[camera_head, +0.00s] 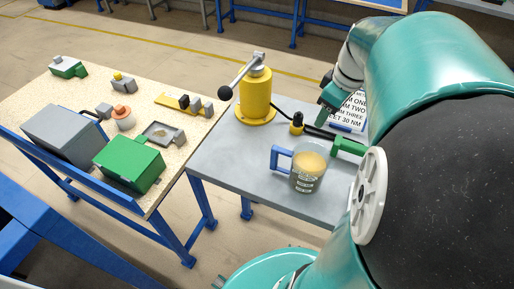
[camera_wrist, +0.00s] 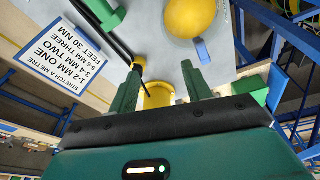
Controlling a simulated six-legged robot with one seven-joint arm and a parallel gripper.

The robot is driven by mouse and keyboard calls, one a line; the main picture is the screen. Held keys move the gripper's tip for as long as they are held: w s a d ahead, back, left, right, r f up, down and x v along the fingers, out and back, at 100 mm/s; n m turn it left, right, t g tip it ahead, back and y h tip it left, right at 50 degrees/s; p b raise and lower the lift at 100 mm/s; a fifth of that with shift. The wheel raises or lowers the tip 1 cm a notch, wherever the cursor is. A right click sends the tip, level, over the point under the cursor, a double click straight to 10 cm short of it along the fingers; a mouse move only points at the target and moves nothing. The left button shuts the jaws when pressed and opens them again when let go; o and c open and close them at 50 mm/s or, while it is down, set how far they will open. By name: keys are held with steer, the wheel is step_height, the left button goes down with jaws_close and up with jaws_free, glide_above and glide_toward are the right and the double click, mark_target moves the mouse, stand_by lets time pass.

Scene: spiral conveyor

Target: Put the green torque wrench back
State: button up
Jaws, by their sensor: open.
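The green torque wrench lies on the grey table, its green handle (camera_head: 348,146) beside the mug and its black shaft running left towards a small yellow-and-black piece (camera_head: 297,123). In the wrist view its green handle (camera_wrist: 106,14) and dark shaft show at the upper left. My gripper (camera_head: 325,113) is above the table, beyond the wrench and left of the printed sign (camera_head: 350,109). In the wrist view my gripper (camera_wrist: 162,88) has its fingers apart, with nothing held. The yellow stand (camera_head: 256,97) with a lever shows between the fingers in that view.
A mug (camera_head: 308,170) with a blue handle stands near the front of the grey table. The speckled workbench (camera_head: 185,135) at left carries a grey box (camera_head: 62,137), a green box (camera_head: 130,163) and several small parts.

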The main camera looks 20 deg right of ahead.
steer(key=s+a+r+m+t, duration=0.1)
steer(key=s+a+m, duration=0.1)
steer(key=a, duration=0.8)
steer(key=s+a+r+m+t, duration=0.1)
steer(key=s+a+m+t, duration=0.1)
steer(key=a, duration=0.9)
steer(key=shift+s+a+m+h, duration=0.3)
steer(key=shift+s+m, duration=0.2)
steer(key=shift+s, duration=0.35)
steer(key=shift+r, duration=0.1)
